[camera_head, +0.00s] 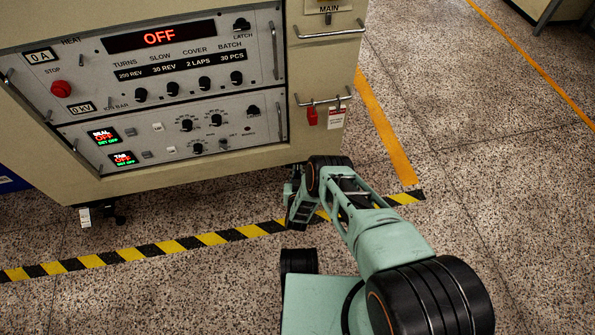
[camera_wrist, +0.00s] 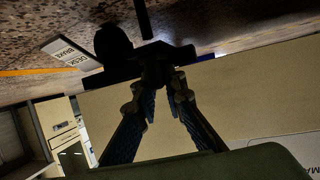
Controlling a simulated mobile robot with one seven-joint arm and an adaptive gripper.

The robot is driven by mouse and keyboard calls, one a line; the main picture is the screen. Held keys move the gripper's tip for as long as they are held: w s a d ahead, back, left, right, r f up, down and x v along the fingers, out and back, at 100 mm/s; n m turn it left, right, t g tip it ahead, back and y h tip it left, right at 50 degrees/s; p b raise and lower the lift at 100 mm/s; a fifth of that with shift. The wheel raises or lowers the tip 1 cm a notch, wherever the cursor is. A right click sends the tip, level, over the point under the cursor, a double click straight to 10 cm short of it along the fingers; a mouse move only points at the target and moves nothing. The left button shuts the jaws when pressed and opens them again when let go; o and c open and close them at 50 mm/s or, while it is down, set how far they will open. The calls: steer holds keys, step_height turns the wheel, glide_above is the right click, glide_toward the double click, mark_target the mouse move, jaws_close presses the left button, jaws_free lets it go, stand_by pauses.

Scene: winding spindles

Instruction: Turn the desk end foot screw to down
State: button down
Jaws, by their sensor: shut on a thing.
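In the wrist view, my gripper (camera_wrist: 160,88) has its two fingers drawn together on a small dark part beneath the cabinet. That part, seemingly the foot screw (camera_wrist: 155,55), is black and in shadow, so its shape and turn position cannot be read. A rounded black piece (camera_wrist: 112,43) stands beside it. A pale tag (camera_wrist: 70,53) with dark lettering hangs close by; its first word looks like "DESK". In the head view, the end of my arm reaches the cabinet's lower right corner, and the fingers and screw are hidden there.
The beige cabinet (camera_head: 225,168) carries a control panel (camera_head: 165,75) reading OFF. A black castor (camera_head: 119,212) and small white tag (camera_head: 84,216) show underneath, left. Speckled floor (camera_head: 480,150) is open at right.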

steer(key=shift+m+h, duration=0.7)
steer(key=shift+h, duration=0.2)
steer(key=shift+w, duration=0.1)
steer(key=c, duration=2)
jaws_free()
steer(key=shift+v, duration=3.8)
